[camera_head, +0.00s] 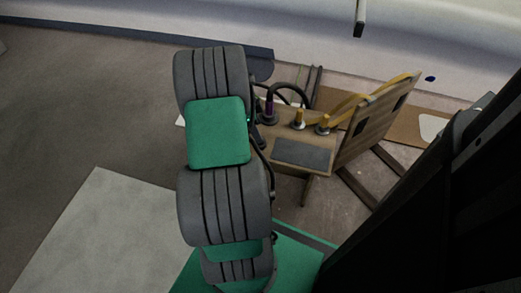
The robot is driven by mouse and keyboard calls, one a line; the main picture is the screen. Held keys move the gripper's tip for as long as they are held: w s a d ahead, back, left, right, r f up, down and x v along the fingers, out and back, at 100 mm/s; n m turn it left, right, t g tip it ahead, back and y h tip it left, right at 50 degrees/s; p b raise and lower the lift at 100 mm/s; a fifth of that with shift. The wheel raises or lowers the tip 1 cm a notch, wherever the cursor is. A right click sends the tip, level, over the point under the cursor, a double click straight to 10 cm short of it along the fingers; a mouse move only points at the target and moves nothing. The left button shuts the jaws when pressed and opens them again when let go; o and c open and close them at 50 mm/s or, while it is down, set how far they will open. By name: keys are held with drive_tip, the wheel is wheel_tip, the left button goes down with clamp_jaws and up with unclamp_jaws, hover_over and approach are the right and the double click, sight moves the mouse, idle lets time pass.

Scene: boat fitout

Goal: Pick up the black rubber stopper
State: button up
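I cannot pick out the black rubber stopper for certain. A small wooden bench (265,152) stands right of my arm. On it are a dark fitting with a purple band (269,113) and two yellow-topped fittings (298,121) with dark bases. My grey and green arm runs up the middle of the picture and covers the bench's left part. My gripper cannot be made out; only small dark parts show at the arm's right edge, beside the bench. Whether it is open or shut does not show.
A dark grey pad (302,153) lies on the bench's front. An upright wooden panel (376,118) with a yellow strap rises at its right. A black structure fills the lower right. A pale mat (100,235) lies on the open floor at left. The white hull wall runs behind.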

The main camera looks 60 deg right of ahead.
drive_tip(key=b+x, duration=0.1)
drive_tip(key=x, duration=0.1)
drive_tip(key=b+x, duration=0.1)
drive_tip(key=x, duration=0.1)
drive_tip(key=b+x, duration=0.1)
drive_tip(key=x, duration=0.1)
drive_tip(key=shift+a+f, duration=0.1)
drive_tip(key=shift+a, duration=0.25)
drive_tip(key=shift+c, duration=0.5)
clamp_jaws()
